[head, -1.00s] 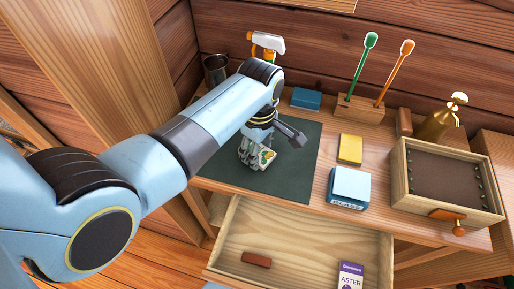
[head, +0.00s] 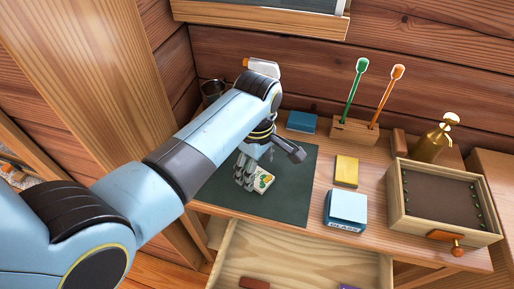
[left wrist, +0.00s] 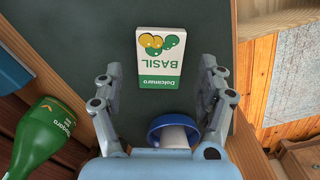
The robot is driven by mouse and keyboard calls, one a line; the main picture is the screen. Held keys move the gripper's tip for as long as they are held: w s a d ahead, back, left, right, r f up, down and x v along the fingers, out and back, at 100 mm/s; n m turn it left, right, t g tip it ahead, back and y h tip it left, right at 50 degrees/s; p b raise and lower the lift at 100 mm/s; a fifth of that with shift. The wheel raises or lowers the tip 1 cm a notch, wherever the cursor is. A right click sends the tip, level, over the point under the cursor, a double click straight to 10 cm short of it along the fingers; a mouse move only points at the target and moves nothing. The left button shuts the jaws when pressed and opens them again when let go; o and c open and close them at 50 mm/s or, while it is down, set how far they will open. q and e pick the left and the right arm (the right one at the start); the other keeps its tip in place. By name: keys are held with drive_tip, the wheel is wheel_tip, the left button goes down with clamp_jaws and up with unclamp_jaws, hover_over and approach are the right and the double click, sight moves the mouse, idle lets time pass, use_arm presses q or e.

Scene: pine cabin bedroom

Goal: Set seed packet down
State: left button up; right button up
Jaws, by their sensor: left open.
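The seed packet, white and green with "BASIL" on it, lies flat on the dark green mat (head: 290,190); it shows in the head view (head: 264,181) and in the left wrist view (left wrist: 160,58). My left gripper (head: 250,181) is low over the mat, beside the packet in the head view. In the left wrist view its two fingers (left wrist: 160,78) are spread apart on either side of the packet's lower end, with gaps on both sides. Part of the packet is hidden by the fingers in the head view. My right gripper is not in view.
A blue-rimmed round item (left wrist: 172,130) sits near my fingers, and a green bottle (left wrist: 42,135) is at the left. A yellow block (head: 346,171), a blue-and-white box (head: 346,208) and a wooden tray (head: 395,200) stand right of the mat. The drawer (head: 300,258) below is open.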

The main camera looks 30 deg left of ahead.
sight(257, 177)
use_arm(q)
wheel_tip(257, 177, up, 9)
drive_tip(key=shift+r+p, duration=0.15)
drive_tip(key=shift+p, duration=0.15)
drive_tip(key=shift+s, duration=0.1)
idle(0.4)
